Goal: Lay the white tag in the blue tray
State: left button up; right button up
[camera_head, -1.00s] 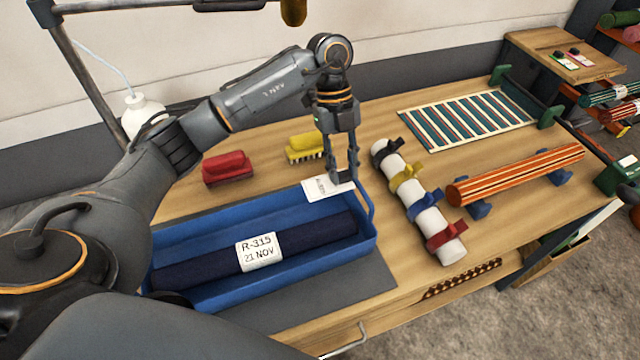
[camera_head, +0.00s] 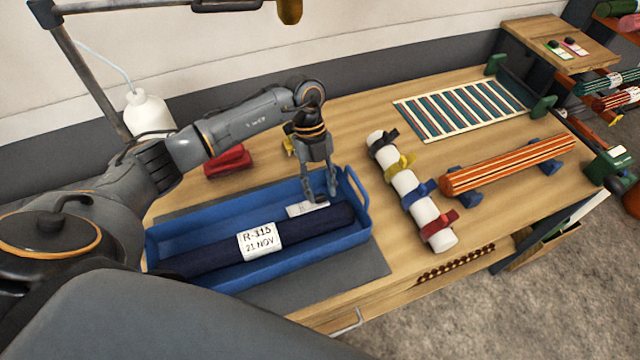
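The blue tray (camera_head: 245,283) sits on a grey mat on the bench. A navy rolled rug (camera_head: 205,258) with a white label reading "R-315 21 NOV" lies in it. The white tag (camera_head: 297,210) is inside the tray, between the roll and the back wall, near the right end. Its writing is partly hidden by my gripper. My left gripper (camera_head: 321,198) is just above the tag, pointing down, with its two fingers apart. Whether a finger touches the tag I cannot tell. My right gripper is not in view.
A red brush (camera_head: 228,161) stands behind the tray, and a yellow brush (camera_head: 288,146) is mostly hidden by my arm. A white roll with coloured straps (camera_head: 410,191), an orange striped roll (camera_head: 510,166) and a striped mat (camera_head: 464,108) lie to the right.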

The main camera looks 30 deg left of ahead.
pick_arm(q)
jog(key=shift+o, duration=0.2)
jog(key=b+v, duration=0.2)
jog(key=v, duration=0.5)
jog(key=shift+r, duration=0.25)
jog(key=shift+a, duration=0.1)
